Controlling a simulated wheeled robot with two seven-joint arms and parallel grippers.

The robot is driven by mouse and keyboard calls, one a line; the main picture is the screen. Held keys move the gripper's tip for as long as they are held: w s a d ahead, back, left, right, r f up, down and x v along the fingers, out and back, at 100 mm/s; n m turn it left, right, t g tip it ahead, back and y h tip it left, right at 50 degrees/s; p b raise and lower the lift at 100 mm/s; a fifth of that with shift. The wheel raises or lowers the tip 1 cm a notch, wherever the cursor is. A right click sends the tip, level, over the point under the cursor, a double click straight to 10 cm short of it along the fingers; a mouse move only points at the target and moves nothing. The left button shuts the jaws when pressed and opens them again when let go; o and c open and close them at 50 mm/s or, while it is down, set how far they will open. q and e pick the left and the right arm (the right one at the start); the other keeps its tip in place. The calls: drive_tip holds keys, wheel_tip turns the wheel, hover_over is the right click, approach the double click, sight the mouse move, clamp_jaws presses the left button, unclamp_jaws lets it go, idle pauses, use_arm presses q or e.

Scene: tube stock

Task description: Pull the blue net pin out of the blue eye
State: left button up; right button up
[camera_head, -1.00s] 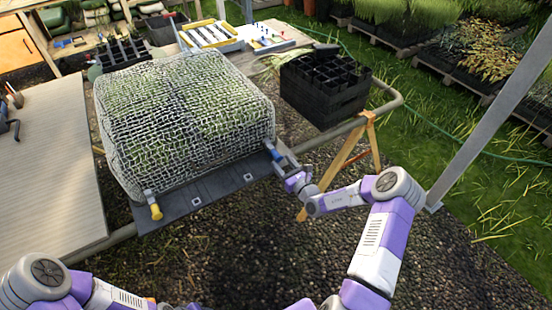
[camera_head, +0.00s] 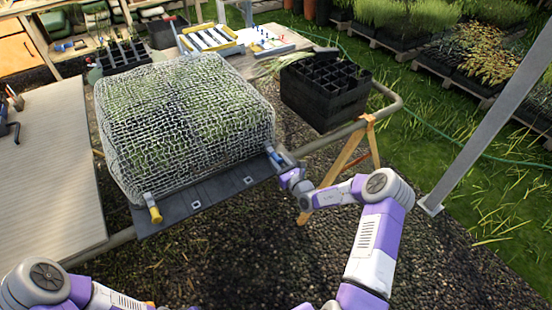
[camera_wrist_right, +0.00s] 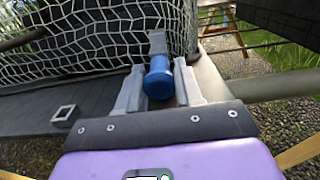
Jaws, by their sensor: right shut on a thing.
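The blue net pin (camera_wrist_right: 158,80) shows its blue head in the right wrist view, between the two grey fingers of my right gripper (camera_wrist_right: 159,92), which is shut on it. In the head view my right gripper (camera_head: 276,155) is at the near right corner of the netted block, and the pin is mostly hidden. A grey upright piece (camera_wrist_right: 157,43) stands directly behind the pin head, against the net. The blue eye cannot be made out clearly, nor how deep the pin sits. My left gripper is out of view; only part of that arm shows.
A white net (camera_head: 190,125) covers a green block on a dark board (camera_head: 205,193). A yellow-headed pin (camera_head: 154,213) is at its near left corner. Black crates (camera_head: 325,90) stand to the right beside a rail (camera_head: 395,97). A wooden bench (camera_head: 60,170) is at left.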

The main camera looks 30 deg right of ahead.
drive_tip(key=shift+s, duration=0.15)
drive_tip(key=shift+s+d+p, duration=0.2)
drive_tip(key=shift+s+p, duration=1.45)
drive_tip(key=shift+s, duration=0.7)
drive_tip(key=shift+s+d+p, duration=0.15)
drive_tip(key=shift+s+p, duration=1.05)
drive_tip(key=shift+s, duration=1.1)
